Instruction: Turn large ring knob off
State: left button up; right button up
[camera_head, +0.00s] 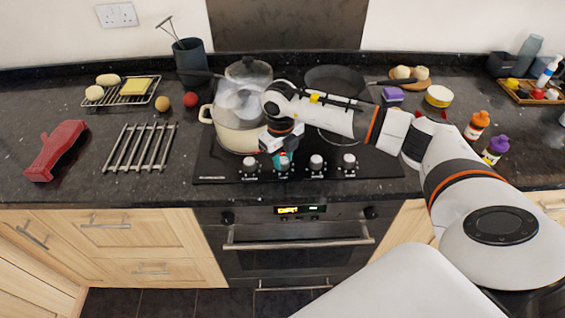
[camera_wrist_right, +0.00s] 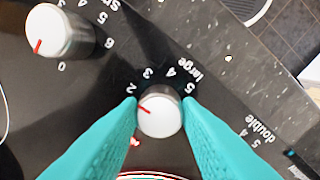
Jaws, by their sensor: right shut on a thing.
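The large ring knob (camera_wrist_right: 160,112) is a pale round knob with a red pointer line, beside the printed word "large" and the numbers 2 to 5. Its pointer aims left and slightly up in the right wrist view, a little below the 2. My right gripper (camera_head: 282,160) has its teal fingers on both sides of this knob, shut on it. The left finger covers part of the scale near the pointer. In the head view the gripper hides most of the knob. My left gripper is not in view.
Another knob (camera_wrist_right: 60,30) stands close by, with knobs (camera_head: 316,162) and (camera_head: 349,160) to the right in the head view. A lidded pot (camera_head: 232,138) stands on the hob behind the gripper. A frying pan (camera_head: 335,80) lies at the back.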

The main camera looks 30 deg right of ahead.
aim_at(285, 161)
jog(key=n+b, duration=0.3)
jog(key=n, duration=0.1)
jog(key=shift+f+n+b, duration=0.15)
jog(key=shift+n+b, duration=0.15)
jog(key=n+b, duration=0.3)
jog(key=n, duration=0.1)
jog(key=shift+n+t, duration=0.3)
jog(key=n+b, duration=0.3)
jog(key=n, duration=0.1)
jog(key=shift+d, duration=0.1)
jog(key=shift+r+n+y+b, duration=0.15)
jog(key=shift+n+b, duration=0.2)
jog(key=shift+n, duration=0.55)
jog(key=shift+r+n+y+b, duration=0.15)
jog(key=shift+n+b, duration=0.2)
jog(key=shift+n, duration=0.55)
jog(key=o, duration=1)
jog(key=shift+f, duration=0.1)
jog(key=r, duration=0.8)
jog(key=r+b, duration=0.1)
jog(key=r, duration=0.3)
jog(key=shift+s, duration=0.3)
